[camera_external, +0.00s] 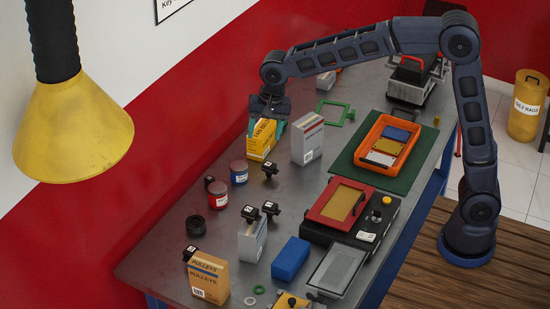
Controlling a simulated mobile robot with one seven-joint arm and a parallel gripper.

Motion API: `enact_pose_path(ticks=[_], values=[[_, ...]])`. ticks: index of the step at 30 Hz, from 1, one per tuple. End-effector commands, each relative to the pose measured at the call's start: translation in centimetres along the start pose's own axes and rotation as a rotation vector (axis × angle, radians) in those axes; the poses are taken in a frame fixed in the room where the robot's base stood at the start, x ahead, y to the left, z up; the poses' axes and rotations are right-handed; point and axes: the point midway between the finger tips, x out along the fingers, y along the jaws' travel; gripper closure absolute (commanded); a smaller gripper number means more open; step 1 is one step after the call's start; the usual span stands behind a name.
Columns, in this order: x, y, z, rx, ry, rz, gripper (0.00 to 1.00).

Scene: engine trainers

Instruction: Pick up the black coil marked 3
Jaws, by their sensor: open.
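Several small black coils with white labels are spread over the grey workbench (170,262). One coil (270,169) stands right of the blue can. Two more, a left one (250,214) and a right one (270,209), are at the top of a grey-white box. Another coil (190,253) is beside the pulleys box, and a dark piece (209,182) shows partly near the cans. Their numbers are too small to read, so I cannot tell which is 3. My gripper (267,126) is open, pointing down at the top of a yellow box; I cannot tell whether it touches.
The yellow box (261,146) and a grey carton (308,141) stand under and beside my gripper. A blue can (239,173), a red can (218,196) and the pulleys box (209,278) stand nearer. An orange tray (366,151) is at right. Bench between cans and red-framed unit (325,213) is partly clear.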

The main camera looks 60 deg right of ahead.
Motion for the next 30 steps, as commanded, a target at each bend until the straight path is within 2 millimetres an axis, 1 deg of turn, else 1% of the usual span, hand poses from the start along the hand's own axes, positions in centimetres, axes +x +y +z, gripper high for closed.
enact_pose_path(ticks=[1,5,6,11,18,24,27,30], values=[[1.4,-1.6,0.4,0.028,-0.004,0.011,0.42],[4.5,-5.0,1.3,0.115,-0.011,0.032,0.42],[5.6,-6.0,1.6,0.143,-0.012,0.039,0.42],[10.0,-9.8,3.1,0.249,-0.013,0.067,0.42],[17.3,-14.8,6.2,0.406,-0.005,0.108,0.42],[23.7,-17.9,9.1,0.531,0.009,0.139,0.42],[26.2,-18.9,10.3,0.578,0.017,0.151,0.42],[27.9,-19.6,11.1,0.612,0.022,0.157,0.42]])
